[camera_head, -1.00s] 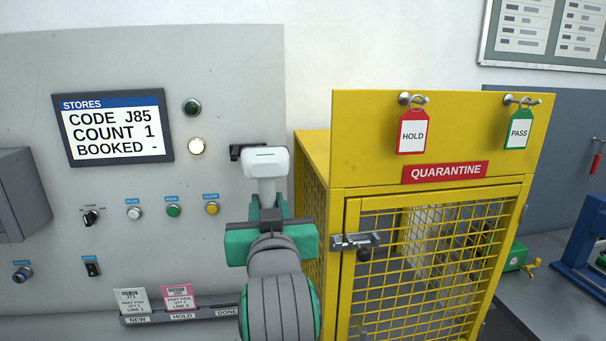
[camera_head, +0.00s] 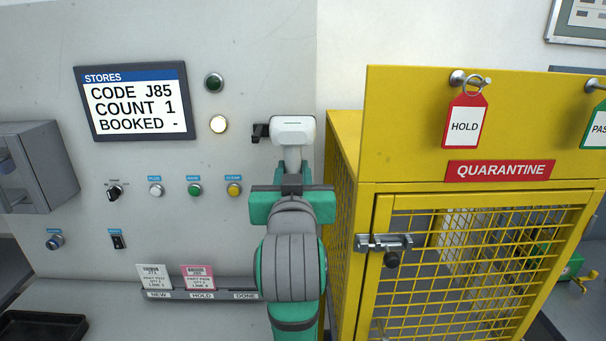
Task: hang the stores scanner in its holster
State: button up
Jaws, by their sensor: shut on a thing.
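The stores scanner (camera_head: 293,130) is white, with a blocky head on top and a narrower grip below. It is upright in front of the grey panel. My gripper (camera_head: 292,178) is shut on the scanner's grip from below. A small black bracket (camera_head: 261,133), which looks like the holster, shows just left of the scanner's head. The head overlaps part of it, so I cannot tell whether the two touch.
The stores screen (camera_head: 135,108) reads CODE J85, COUNT 1, BOOKED -. A yellow quarantine cage (camera_head: 452,130) with a HOLD tag (camera_head: 464,122) stands close on the right. Card slots (camera_head: 200,295) lie below left. A grey box (camera_head: 38,165) juts out at the left.

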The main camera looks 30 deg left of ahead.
jog(key=shift+w+a+f, duration=0.1)
jog(key=shift+w+a, duration=1.05)
jog(key=shift+a, duration=0.55)
jog(key=shift+w+a, duration=1.2)
jog(key=shift+a, duration=0.5)
jog(key=shift+w+a+f, duration=0.1)
jog(key=shift+w+a, duration=1.05)
jog(key=shift+a, duration=0.55)
jog(key=shift+s+d, duration=0.1)
jog(key=shift+s, duration=0.1)
jog(key=shift+f, duration=0.1)
